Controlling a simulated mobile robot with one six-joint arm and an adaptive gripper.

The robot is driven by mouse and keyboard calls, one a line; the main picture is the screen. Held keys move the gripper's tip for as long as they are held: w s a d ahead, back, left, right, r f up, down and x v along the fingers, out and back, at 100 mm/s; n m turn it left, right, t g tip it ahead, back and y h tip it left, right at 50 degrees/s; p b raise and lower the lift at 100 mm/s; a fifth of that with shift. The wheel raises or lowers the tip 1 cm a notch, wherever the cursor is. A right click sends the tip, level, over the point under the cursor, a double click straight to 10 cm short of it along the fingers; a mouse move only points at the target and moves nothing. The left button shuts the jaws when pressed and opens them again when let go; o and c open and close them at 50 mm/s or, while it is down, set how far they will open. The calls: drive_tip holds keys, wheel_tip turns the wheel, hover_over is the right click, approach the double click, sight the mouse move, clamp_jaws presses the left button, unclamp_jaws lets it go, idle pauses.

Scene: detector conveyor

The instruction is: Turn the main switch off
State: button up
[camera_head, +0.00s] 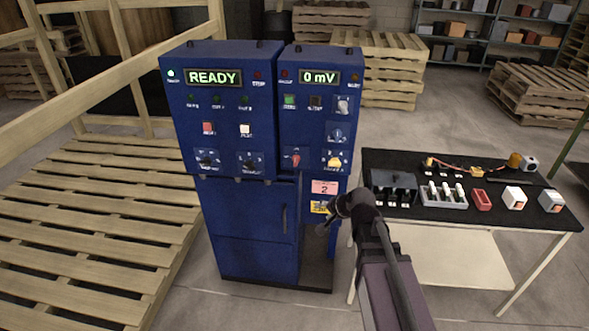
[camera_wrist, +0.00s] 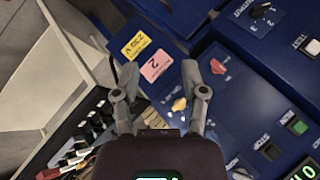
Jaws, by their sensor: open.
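The blue control cabinet (camera_head: 240,125) stands at the centre and shows a lit "READY" display and "0 mV". A red rotary handle (camera_head: 295,158) and a yellow knob (camera_head: 334,160) sit low on its right panel. The handle also shows in the wrist view (camera_wrist: 218,66), just right of the right fingertip, and the yellow knob is there too (camera_wrist: 179,104). Lettering by both is too small to read, so I cannot tell which is the main switch. My gripper (camera_wrist: 160,72) is open and empty, its fingers spread before the panel. In the head view my gripper (camera_head: 340,205) is below the knobs.
A pink label marked "2" (camera_head: 325,187) and a yellow label (camera_head: 321,207) are on the cabinet. A black-topped table (camera_head: 395,157) with several parts stands to the right. A wooden fence and pallets (camera_head: 80,200) lie left. Pallets and shelves stand behind.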

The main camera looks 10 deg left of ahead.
sight(295, 162)
drive_tip(key=w+a+r+m+t+y+b, duration=0.2)
drive_tip(key=w+a+r+m+t+b, duration=0.1)
drive_tip(key=w+a+m+t+b, duration=0.65)
drive_tip(key=w+a+f+m+t+h+b, duration=0.1)
drive_tip(key=m+h, duration=0.3)
drive_tip(key=m, duration=0.6)
drive_tip(key=w+a+f+m+t+h+b, duration=0.1)
drive_tip(key=w+a+f+m+h+b, duration=0.1)
drive_tip(key=m, duration=0.9)
drive_tip(key=shift+w+f+h+b, duration=0.75)
drive_tip(key=shift+w+h, duration=0.05)
drive_tip(key=shift+h, duration=0.3)
drive_tip(key=shift+w, duration=0.15)
drive_tip(key=w, duration=1.3)
drive_tip(key=shift+w+d, duration=0.25)
drive_tip(key=shift+d, duration=0.05)
